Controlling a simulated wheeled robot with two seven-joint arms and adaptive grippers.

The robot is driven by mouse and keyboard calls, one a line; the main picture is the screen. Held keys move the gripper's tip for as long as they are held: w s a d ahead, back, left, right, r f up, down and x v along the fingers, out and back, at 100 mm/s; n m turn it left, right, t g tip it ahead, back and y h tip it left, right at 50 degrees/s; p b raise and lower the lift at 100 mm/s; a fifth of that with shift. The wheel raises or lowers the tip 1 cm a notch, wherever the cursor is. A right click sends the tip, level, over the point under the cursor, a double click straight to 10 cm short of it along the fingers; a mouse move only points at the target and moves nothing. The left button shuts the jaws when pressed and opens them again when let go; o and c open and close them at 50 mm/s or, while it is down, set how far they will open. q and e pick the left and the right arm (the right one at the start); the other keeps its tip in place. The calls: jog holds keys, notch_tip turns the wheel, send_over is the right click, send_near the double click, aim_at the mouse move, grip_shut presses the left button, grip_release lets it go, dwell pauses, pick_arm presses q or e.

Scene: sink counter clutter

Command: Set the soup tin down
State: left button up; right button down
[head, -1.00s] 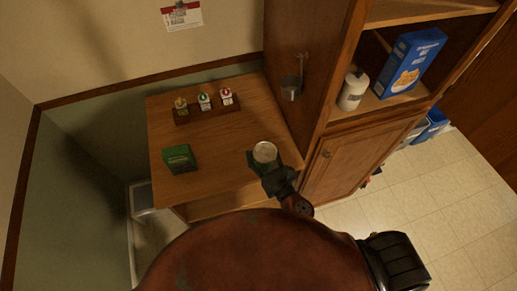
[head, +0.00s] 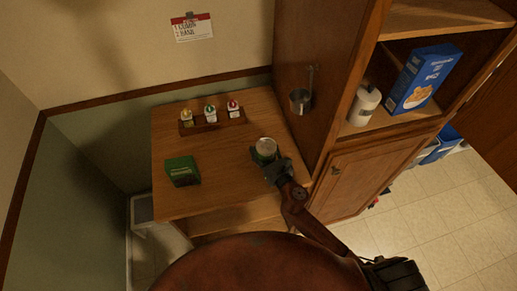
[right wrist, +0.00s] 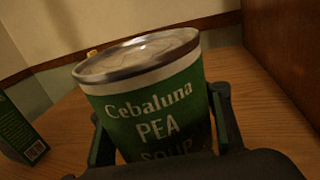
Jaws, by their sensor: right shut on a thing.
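The soup tin (head: 266,147) is green with a silver lid, and its label reads "Cebaluna PEA SOUP" in the right wrist view (right wrist: 152,105). My right gripper (head: 268,164) is shut on the tin, with a finger on either side of it in the right wrist view (right wrist: 165,135). The tin is over the right part of the wooden counter (head: 225,180), close to upright. I cannot tell whether its base touches the wood, as the gripper hides it. My left gripper is not in view.
A green box (head: 182,171) stands on the counter's left side. A wooden rack (head: 212,122) with several small bottles is at the back. The tall cabinet (head: 300,65), with a hanging metal cup (head: 300,101), borders the right. Bare wood lies between box and tin.

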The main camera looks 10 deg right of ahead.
jog(key=f, duration=0.1)
jog(key=f+b, duration=0.1)
jog(key=f, duration=0.1)
jog(key=shift+w+f+b, duration=0.3)
jog(key=shift+b, duration=0.1)
jog(key=shift+f, duration=0.15)
jog(key=c, duration=1.9)
grip_release()
jog(key=shift+f, duration=0.1)
jog(key=o, duration=1)
jog(key=shift+d, duration=0.1)
jog(key=shift+c, duration=0.2)
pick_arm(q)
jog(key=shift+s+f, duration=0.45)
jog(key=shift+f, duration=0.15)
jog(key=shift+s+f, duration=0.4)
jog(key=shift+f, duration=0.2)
